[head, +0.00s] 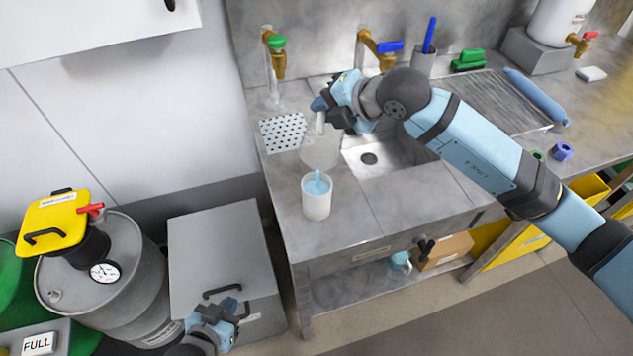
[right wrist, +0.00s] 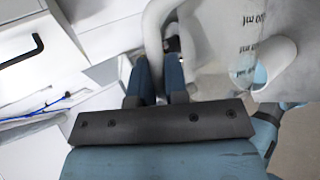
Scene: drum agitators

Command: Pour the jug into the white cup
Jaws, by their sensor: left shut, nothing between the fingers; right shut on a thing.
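The white cup (head: 316,204) stands upright on the steel counter in front of the sink, with light blue liquid in its mouth. The translucent jug (head: 320,153) is tilted just above and behind the cup, and a thin blue stream shows between them. My right gripper (head: 322,112) is shut on the jug's handle. In the right wrist view the jug (right wrist: 215,45) shows volume markings, and its handle (right wrist: 155,35) is between the fingers (right wrist: 160,80). My left gripper (head: 226,310) is shut and empty, low down beside the grey box, away from the cup and jug.
The sink basin (head: 375,158) lies right of the jug, with a perforated plate (head: 283,133) to the left. Green-handled (head: 277,50) and blue-handled (head: 387,48) taps stand behind. A grey box (head: 222,255) and a drum (head: 120,285) are left of the counter.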

